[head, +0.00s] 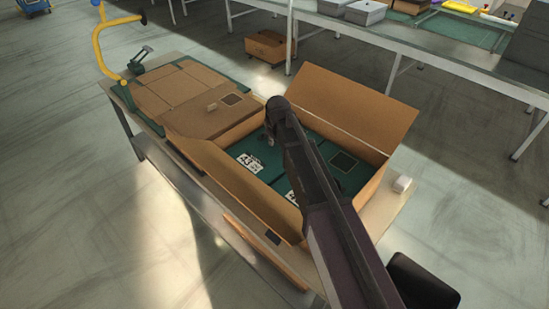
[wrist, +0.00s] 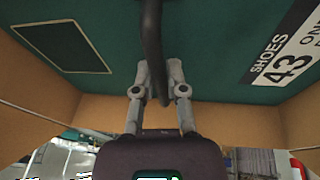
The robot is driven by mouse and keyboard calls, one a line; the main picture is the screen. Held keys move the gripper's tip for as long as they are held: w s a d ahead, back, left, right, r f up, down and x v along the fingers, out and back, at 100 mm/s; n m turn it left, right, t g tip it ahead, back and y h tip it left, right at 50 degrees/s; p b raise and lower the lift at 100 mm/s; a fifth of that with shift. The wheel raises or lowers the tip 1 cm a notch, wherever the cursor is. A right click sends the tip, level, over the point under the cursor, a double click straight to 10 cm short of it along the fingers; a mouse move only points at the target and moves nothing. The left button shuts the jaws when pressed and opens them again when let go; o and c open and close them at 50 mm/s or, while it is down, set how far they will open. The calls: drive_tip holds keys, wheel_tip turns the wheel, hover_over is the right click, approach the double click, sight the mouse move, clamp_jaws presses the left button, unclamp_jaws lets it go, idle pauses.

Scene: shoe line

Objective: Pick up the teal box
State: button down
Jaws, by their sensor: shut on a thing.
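Teal boxes lie flat inside an open cardboard carton, with white labels facing up. One teal box (head: 350,181) shows a dark square panel to the right of my arm in the head view. In the wrist view a teal box (wrist: 215,45) fills the upper part, with a dark square panel at left and a "SHOES 43" label at right. The exact contact is hard to see. In the head view my arm hides most of the gripper and part of the boxes.
The open carton's flap (head: 345,105) stands up at the back right, and its walls (head: 240,190) surround the boxes. A brown carton (head: 205,110) and a yellow post (head: 98,45) are at left on the table. A white roll (head: 402,184) sits right. A long bench (head: 440,57) runs behind.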

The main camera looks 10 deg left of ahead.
drive_tip(key=shift+r, duration=0.15)
wheel_tip(320, 180, up, 28)
drive_tip(key=p, duration=2.8)
